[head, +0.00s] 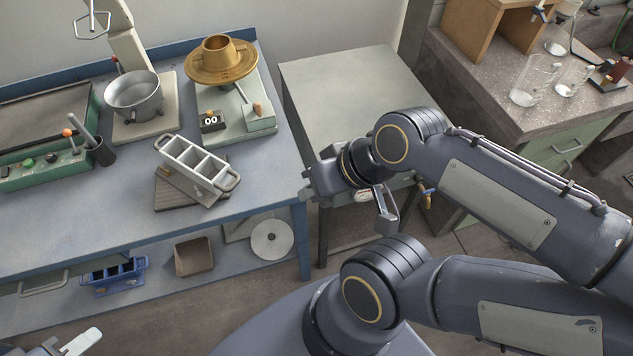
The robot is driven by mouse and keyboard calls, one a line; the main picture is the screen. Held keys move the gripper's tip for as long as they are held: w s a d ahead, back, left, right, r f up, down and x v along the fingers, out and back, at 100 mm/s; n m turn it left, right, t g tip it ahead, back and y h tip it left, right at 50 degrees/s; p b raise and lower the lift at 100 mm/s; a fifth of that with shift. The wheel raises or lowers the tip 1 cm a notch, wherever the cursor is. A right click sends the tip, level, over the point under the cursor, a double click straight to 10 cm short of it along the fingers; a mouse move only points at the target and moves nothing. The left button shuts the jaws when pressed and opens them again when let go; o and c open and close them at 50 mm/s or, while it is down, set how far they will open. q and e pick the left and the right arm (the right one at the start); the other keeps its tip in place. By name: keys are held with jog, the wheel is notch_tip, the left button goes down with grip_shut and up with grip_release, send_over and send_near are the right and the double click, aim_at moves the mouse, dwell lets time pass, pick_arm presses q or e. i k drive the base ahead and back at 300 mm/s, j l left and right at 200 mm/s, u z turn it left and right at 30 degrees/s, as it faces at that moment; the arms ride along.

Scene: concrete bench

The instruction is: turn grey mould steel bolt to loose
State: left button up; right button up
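The grey mould (196,165) is a long open steel block with several compartments and a loop handle at each end. It lies diagonally on a dark board (168,193) on the blue bench. I cannot make out its bolt at this size. My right gripper (347,202) hangs to the right of the mould, over the gap by the grey side table, well apart from it. Its fingers look spread, with nothing between them. My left gripper (78,343) is only partly in view at the bottom left corner, below the bench front; its opening is not clear.
On the blue bench (112,212) stand a scale with a brass pan (222,62), a mixer bowl (133,94), a dark cup with a tool (101,151) and a green control box (45,168). The grey side table (340,85) is bare. Glassware (535,80) stands far right.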

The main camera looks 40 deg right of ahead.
aim_at(189, 165)
jog(key=i+j, duration=0.1)
jog(key=j, duration=0.25)
jog(key=i+j, duration=0.15)
jog(key=j, duration=0.15)
jog(key=i+j, duration=0.1)
jog(key=j, duration=0.25)
jog(key=j+z, duration=0.2)
jog(key=z, duration=0.2)
jog(key=i+j+z, duration=0.1)
jog(key=z, duration=0.25)
jog(key=j+z, duration=0.4)
jog(key=z, duration=0.7)
jog(key=k+j, duration=0.05)
